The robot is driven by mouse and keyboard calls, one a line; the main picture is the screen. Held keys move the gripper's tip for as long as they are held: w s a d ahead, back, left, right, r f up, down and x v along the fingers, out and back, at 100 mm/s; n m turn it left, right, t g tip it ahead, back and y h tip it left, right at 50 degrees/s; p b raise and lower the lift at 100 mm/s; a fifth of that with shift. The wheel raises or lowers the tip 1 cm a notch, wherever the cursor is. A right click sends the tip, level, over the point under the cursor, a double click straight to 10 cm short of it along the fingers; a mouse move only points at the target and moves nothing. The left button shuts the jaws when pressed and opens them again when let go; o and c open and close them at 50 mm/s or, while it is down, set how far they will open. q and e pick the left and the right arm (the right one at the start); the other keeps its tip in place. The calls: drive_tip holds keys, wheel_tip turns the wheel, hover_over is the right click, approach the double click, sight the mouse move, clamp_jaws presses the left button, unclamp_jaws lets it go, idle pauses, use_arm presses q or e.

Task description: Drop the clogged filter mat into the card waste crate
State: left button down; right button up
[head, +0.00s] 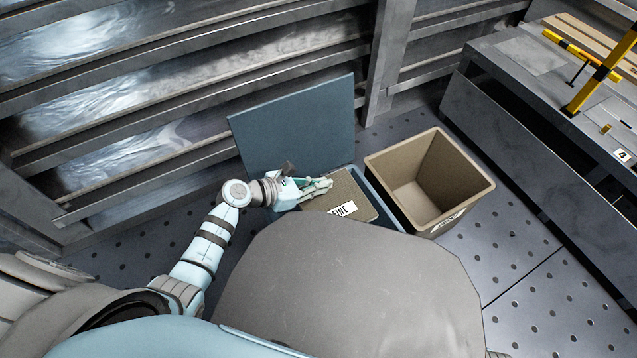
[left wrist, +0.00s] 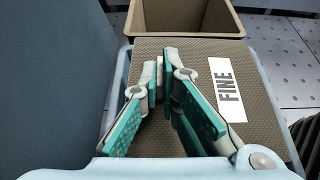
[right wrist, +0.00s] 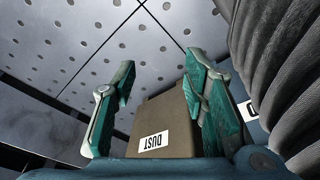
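The filter mat, a brown textured panel (head: 360,199) with a white FINE label, lies over a blue-grey open housing; in the left wrist view it fills the middle (left wrist: 205,65). My left gripper (head: 322,184) is over the mat, its fingertips (left wrist: 162,70) nearly together around a small pale piece that seems to be a tab on the mat. The card crate (head: 478,192) is brown, open-topped and empty inside, standing just right of the housing; its wall shows in the left wrist view (left wrist: 185,18). My right gripper (right wrist: 158,85) is open and is hidden in the head view.
A brown thing labelled DUST (right wrist: 165,120) shows between and beyond the right fingers; I cannot tell whether it is the crate. The housing's raised blue-grey lid (head: 295,125) stands behind my left gripper. A metal bench (head: 540,120) stands right. Perforated floor (head: 545,305) is clear at lower right.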

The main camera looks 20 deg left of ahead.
use_arm(q)
drive_tip(key=shift+f, duration=0.2)
drive_tip(key=c, duration=1.7)
unclamp_jaws()
drive_tip(key=v, duration=1.2)
